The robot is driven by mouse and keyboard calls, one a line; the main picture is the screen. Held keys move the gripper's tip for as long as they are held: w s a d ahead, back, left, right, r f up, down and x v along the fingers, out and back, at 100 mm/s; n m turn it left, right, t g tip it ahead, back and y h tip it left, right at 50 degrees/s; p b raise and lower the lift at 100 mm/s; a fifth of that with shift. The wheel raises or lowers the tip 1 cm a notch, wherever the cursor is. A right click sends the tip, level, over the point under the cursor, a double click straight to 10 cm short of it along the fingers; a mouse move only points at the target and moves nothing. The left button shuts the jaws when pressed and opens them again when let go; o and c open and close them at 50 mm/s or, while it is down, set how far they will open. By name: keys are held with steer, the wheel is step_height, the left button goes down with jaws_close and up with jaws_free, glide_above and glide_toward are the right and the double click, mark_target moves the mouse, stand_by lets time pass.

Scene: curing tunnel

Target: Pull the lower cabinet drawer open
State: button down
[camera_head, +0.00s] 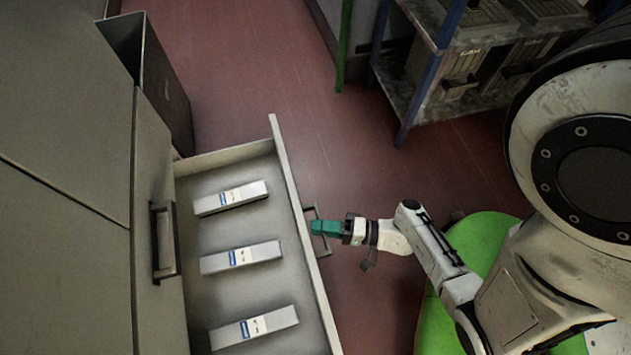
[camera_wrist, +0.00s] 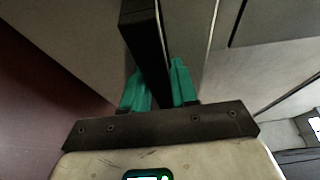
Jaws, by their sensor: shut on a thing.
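The lower cabinet drawer (camera_head: 290,215) stands well out from the grey cabinet (camera_head: 60,215) in the head view. Several grey boxes with blue and white labels, such as the middle box (camera_head: 240,257), lie inside it. The drawer's dark bar handle (camera_head: 321,250) is on its front panel. My gripper (camera_head: 318,228), with green fingers, is at this handle, outside the drawer. In the wrist view, the green fingers (camera_wrist: 160,88) are shut on the dark handle bar (camera_wrist: 145,40), one on each side of it. The fingertips are partly hidden by the bar.
Another dark handle (camera_head: 163,242) is on the cabinet door above the drawer. A dark open bin (camera_head: 160,85) stands beyond the cabinet. A shelf rack (camera_head: 425,95) with grey crates stands at the upper right. Red floor (camera_head: 265,60) is clear between them.

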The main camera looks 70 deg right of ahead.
steer(key=c, duration=1)
jaws_free()
steer(key=shift+o, duration=0.2)
steer(key=shift+r, duration=0.1)
